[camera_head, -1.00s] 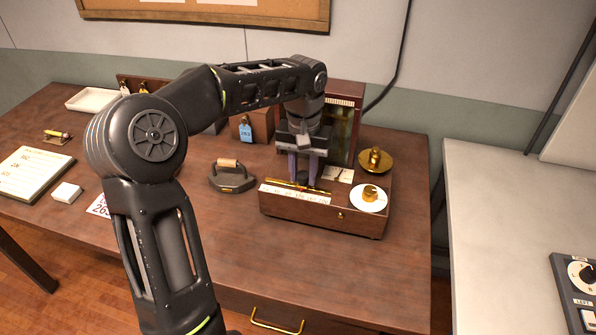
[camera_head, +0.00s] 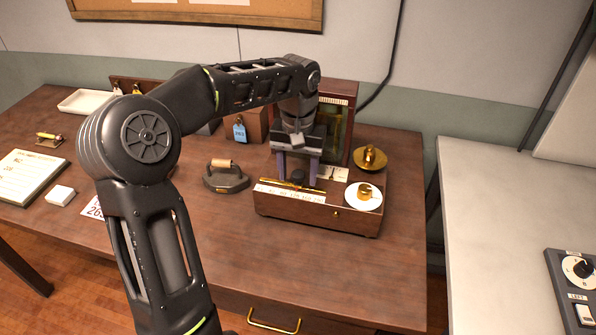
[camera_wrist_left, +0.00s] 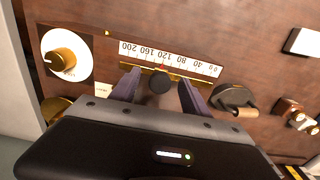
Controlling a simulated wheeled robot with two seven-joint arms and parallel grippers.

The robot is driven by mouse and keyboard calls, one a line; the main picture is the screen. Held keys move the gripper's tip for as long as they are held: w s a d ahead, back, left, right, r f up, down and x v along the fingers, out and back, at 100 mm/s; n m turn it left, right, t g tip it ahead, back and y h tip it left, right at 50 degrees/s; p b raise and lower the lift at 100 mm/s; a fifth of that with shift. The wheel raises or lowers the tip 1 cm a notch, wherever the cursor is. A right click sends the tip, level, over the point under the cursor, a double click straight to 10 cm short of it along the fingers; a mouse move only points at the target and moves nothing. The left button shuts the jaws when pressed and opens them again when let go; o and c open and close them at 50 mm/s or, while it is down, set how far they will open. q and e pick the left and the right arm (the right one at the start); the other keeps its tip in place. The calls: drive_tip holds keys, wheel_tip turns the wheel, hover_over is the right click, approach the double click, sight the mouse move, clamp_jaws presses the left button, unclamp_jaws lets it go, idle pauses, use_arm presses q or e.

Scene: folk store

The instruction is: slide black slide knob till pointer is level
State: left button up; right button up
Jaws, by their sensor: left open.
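The black slide knob (camera_head: 297,176) sits on a brass rail (camera_head: 290,186) on top of a wooden scale box (camera_head: 310,209). In the left wrist view the knob (camera_wrist_left: 160,83) lies between the two fingers, beside a white number strip (camera_wrist_left: 170,59) with a small red mark near its middle. My left gripper (camera_head: 297,177) points down over the box and is open, with one finger on each side of the knob. I cannot tell whether a finger touches it. The pointer's level is too small to read. My right gripper is not in view.
A flat iron (camera_head: 225,177) stands to the left. A glazed cabinet (camera_head: 338,122) stands behind the box. The table's front is clear.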

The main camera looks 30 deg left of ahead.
use_arm(q)
drive_tip(key=shift+r+p, duration=2.75)
drive_tip(key=shift+r, duration=0.8)
